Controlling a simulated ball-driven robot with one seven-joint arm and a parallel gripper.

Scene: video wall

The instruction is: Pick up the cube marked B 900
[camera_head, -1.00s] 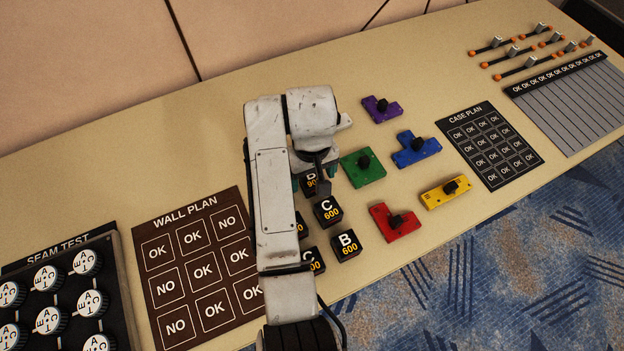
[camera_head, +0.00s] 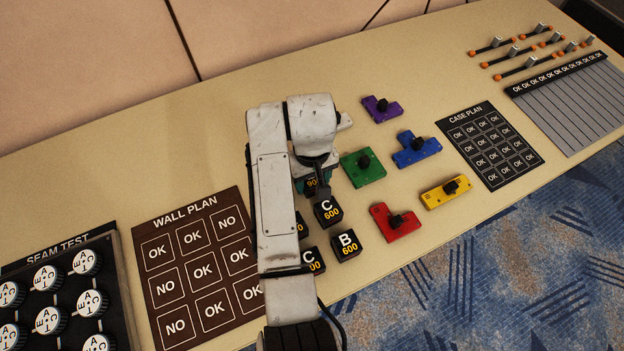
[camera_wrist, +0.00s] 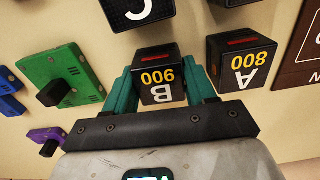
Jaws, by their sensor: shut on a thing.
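The black cube marked B 900 (camera_wrist: 160,78) is between the two teal fingers of my gripper (camera_wrist: 162,82) in the wrist view. The fingers are shut on its sides. In the head view my gripper (camera_head: 311,183) points down at the table behind the C 600 cube, and my arm hides most of the B 900 cube (camera_head: 313,185), leaving only part of its yellow number visible. Whether the cube touches the table cannot be told.
A cube marked A 800 (camera_wrist: 241,62) stands close beside it. The C 600 cube (camera_head: 328,211) and B 600 cube (camera_head: 346,245) stand nearer the front. A green block (camera_head: 362,167) lies to the right. The wall plan board (camera_head: 195,265) lies left.

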